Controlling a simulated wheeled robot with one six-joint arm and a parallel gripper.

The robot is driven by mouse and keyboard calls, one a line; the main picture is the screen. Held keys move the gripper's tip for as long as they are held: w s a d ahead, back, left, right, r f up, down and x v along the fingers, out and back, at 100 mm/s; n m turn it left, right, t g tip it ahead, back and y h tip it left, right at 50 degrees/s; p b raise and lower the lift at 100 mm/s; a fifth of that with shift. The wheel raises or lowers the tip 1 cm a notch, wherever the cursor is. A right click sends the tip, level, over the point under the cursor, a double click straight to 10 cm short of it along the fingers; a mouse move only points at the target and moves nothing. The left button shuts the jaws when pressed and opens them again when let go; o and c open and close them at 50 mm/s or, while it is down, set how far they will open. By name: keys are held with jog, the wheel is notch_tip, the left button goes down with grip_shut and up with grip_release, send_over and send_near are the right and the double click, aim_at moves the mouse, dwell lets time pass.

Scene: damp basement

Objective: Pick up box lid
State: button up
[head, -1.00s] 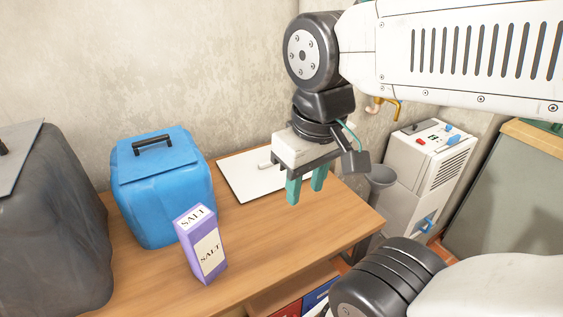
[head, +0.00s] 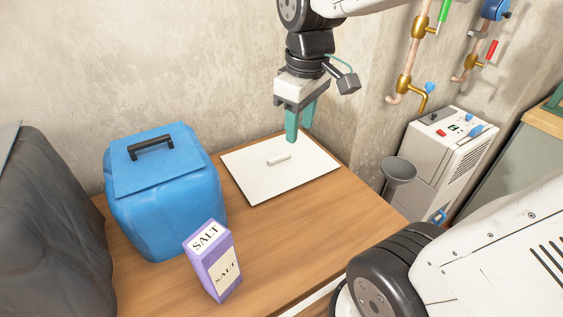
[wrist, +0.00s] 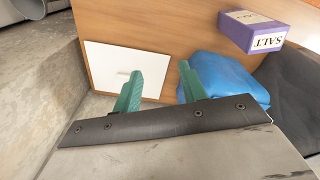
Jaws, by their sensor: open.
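A flat white lid (head: 250,180) with a small white bar handle (head: 279,160) lies on the wooden table near the wall. It also shows in the wrist view (wrist: 105,65). A blue box (head: 165,215) stands left of it, topped by a blue lid (head: 130,175) with a black handle (head: 151,148). My gripper (head: 298,132) is open and empty, fingers pointing down, above the far part of the white lid. In the wrist view its green fingers (wrist: 160,75) are apart, with the lid beyond the left one. Which lid is the box lid is not certain.
A purple salt carton (head: 213,265) stands in front of the blue box. A dark grey box (head: 50,230) is at the far left. The wooden table (head: 300,230) is bare in front of the white lid.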

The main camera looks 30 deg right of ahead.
jog(key=w+d+f+n, duration=0.3)
jog(key=w+f+n, duration=0.2)
jog(key=w, duration=0.7)
jog(key=n+g, duration=0.1)
jog(key=n, duration=0.7)
send_over(279, 156)
notch_tip(279, 156, down, 21)
jog(key=shift+r, duration=0.1)
notch_tip(279, 156, down, 6)
jog(key=shift+r, duration=0.15)
grip_shut()
